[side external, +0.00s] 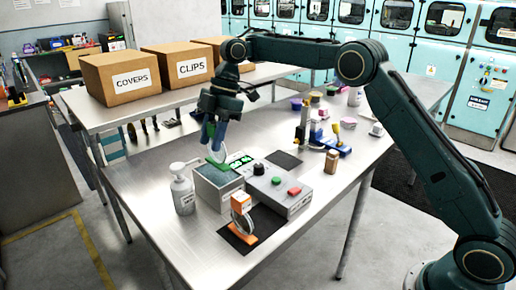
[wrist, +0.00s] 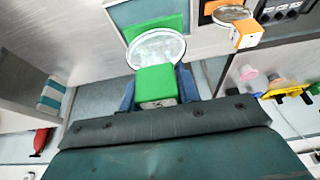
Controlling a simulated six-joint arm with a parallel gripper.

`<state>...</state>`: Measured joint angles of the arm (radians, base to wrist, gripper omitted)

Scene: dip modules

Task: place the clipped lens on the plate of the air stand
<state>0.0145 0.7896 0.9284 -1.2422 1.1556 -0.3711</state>
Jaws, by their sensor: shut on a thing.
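My gripper (side external: 217,140) points down, with blue fingers shut on a green clip (wrist: 155,84). The clip holds a round clear lens (wrist: 157,46). Green also shows beyond the lens in the wrist view, and at the lower end in the side view (side external: 217,164). The lens is hard to make out there. The held parts hang over a grey tank (side external: 217,196) with a dark teal top; whether they touch it I cannot tell. A blue stand (side external: 336,148) with an upright post and yellow part stands farther right; I cannot tell whether it is the air stand.
An orange-clipped lens (side external: 241,212) stands on a black mat (side external: 234,236) in front. A pump bottle (side external: 182,190) is left of the tank. A small brown jar (side external: 331,160) stands near the blue stand.

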